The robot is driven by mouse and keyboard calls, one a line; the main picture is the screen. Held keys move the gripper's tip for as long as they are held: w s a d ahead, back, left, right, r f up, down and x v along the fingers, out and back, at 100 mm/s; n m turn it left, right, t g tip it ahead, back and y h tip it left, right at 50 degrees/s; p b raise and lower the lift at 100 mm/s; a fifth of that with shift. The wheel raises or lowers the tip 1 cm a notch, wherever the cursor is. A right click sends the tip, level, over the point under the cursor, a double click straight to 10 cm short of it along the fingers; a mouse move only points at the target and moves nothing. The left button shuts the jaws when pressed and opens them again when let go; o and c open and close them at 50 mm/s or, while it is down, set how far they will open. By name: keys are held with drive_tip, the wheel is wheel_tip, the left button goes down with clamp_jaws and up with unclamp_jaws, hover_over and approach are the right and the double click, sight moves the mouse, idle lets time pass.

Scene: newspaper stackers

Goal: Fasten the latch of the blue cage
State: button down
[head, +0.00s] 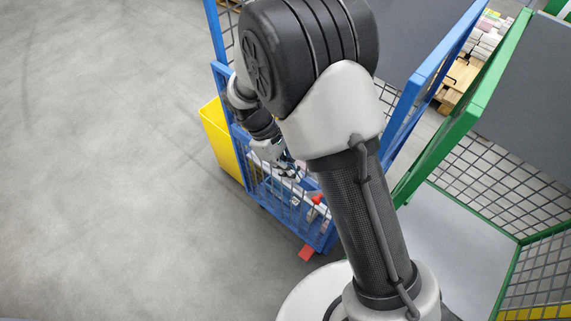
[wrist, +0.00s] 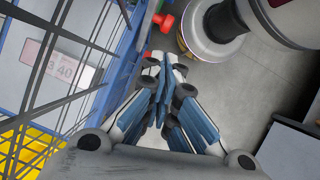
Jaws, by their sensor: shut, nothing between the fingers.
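The blue cage (head: 222,68) stands beyond my arm in the head view, with blue posts and a dark mesh. Its low front (head: 262,196) is barred, and its blue frame (wrist: 122,62) shows at the left of the wrist view. A red part (head: 318,198) sits at the cage's right front; a red knob (wrist: 164,22) shows at the top of the wrist view. I cannot tell whether the latch is fastened. My gripper (head: 287,168) is at the cage's front, partly hidden by my arm. In the wrist view my gripper (wrist: 162,78) is shut and empty, apart from the red knob.
A yellow container (head: 222,140) stands at the cage's left. A green cage (head: 478,105) stands close on the right, with a grey floor panel (head: 455,240). A red piece (head: 306,254) is low by the blue cage. The floor (head: 100,160) at left is clear.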

drive_tip(key=d+b+x, duration=0.1)
drive_tip(key=b+x, duration=0.1)
drive_tip(key=x, duration=0.5)
drive_tip(key=shift+s+d+r, duration=0.2)
drive_tip(key=shift+s+r, duration=0.05)
drive_tip(key=shift+s, duration=0.1)
drive_tip(key=shift+s+d+p, duration=0.4)
drive_tip(key=shift+s+d, duration=0.15)
drive_tip(key=shift+d, duration=0.15)
drive_tip(key=shift+s+d+f, duration=0.4)
drive_tip(key=shift+s+d, duration=0.15)
drive_tip(key=shift+d, duration=0.15)
drive_tip(key=shift+s+d+f, duration=0.4)
drive_tip(key=shift+s+d, duration=0.15)
drive_tip(key=shift+d, duration=0.25)
idle(0.3)
